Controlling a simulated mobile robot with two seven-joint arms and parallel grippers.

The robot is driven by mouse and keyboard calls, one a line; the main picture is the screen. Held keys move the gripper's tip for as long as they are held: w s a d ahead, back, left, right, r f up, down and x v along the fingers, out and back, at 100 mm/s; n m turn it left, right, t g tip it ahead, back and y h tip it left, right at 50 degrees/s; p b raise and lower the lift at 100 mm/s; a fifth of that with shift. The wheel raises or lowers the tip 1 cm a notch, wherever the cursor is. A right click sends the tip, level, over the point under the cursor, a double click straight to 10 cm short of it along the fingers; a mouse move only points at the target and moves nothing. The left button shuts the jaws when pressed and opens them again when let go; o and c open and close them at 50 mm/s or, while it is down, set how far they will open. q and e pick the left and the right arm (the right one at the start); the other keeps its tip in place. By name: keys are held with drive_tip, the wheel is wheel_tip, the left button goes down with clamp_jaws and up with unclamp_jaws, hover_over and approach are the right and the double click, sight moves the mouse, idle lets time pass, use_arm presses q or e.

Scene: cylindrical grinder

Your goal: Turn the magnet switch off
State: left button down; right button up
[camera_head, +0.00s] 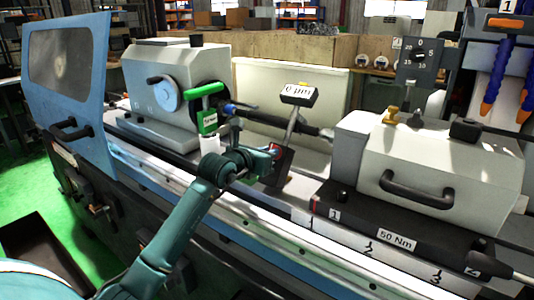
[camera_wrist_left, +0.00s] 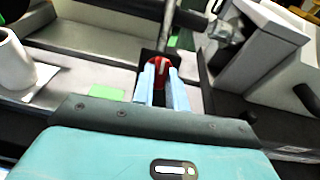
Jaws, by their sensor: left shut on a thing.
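The magnet switch (camera_wrist_left: 160,66) is a small red knob with a pale mark, on the dark magnetic base (camera_wrist_left: 151,57) in the left wrist view. The fingers of my left gripper (camera_wrist_left: 160,78) are shut on the knob, one on each side. In the head view, my left gripper (camera_head: 268,155) reaches in from the left against the dark base (camera_head: 280,166), and a bit of red shows there. The base carries a post with a display (camera_head: 299,94) reading "0 µm". The knob's exact angle is hard to tell. My right gripper is not in view.
A green-handled part (camera_head: 207,107) stands left of my gripper, close to the grey headstock (camera_head: 160,80). A grey block with a black handle (camera_head: 417,190) stands on the right. The blue door (camera_head: 68,70) is at the left. A horizontal bar runs behind the display post.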

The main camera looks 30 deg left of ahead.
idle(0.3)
use_arm(q)
drive_tip(key=c, duration=1.4)
unclamp_jaws()
use_arm(e)
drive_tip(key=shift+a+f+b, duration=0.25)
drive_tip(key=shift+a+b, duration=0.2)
drive_tip(key=shift+b, duration=0.7)
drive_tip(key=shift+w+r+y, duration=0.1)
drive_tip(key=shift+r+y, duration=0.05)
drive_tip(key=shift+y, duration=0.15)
use_arm(q)
drive_tip(key=v, duration=1.3)
drive_tip(key=shift+s, duration=0.1)
